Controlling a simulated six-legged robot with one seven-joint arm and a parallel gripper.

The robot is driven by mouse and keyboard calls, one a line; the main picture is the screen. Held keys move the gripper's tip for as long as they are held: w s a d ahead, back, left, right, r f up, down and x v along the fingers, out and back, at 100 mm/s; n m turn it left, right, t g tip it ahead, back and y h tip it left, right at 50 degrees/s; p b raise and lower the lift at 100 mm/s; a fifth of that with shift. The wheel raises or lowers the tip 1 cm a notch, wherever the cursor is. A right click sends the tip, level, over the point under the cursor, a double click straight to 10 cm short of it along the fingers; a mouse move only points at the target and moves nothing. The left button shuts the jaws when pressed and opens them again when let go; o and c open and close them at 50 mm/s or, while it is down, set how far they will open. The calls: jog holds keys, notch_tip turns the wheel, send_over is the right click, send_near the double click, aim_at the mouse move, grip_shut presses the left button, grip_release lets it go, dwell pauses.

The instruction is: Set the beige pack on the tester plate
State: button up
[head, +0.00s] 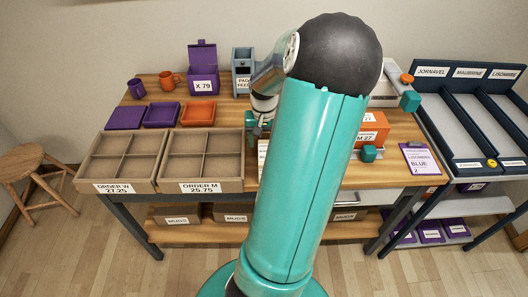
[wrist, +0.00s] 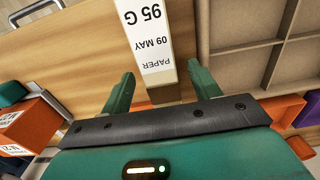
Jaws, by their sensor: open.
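The beige pack (wrist: 165,92) shows in the wrist view with a white label reading "PAPER 09 MAY 95 G". It lies on the wooden table between the two teal fingers of my gripper (wrist: 161,68), which is open. Gaps show on both sides of the pack, so the fingers do not appear closed on it. In the head view a narrow white strip (head: 262,156) beside the right cardboard tray looks like this pack's label; my arm covers much of that area. I cannot make out the tester plate in either view.
Cardboard trays ORDER W (head: 124,187) and ORDER M (head: 206,187) stand left of the pack. An orange box (head: 372,130) and a clipboard (head: 420,159) are right of my arm. Mugs (head: 168,79) and purple and orange trays (head: 199,113) stand behind. A blue rack (head: 457,125) stands far right.

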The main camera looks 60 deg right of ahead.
jog(key=shift+f, duration=0.6)
grip_shut()
jog(key=shift+r, duration=0.1)
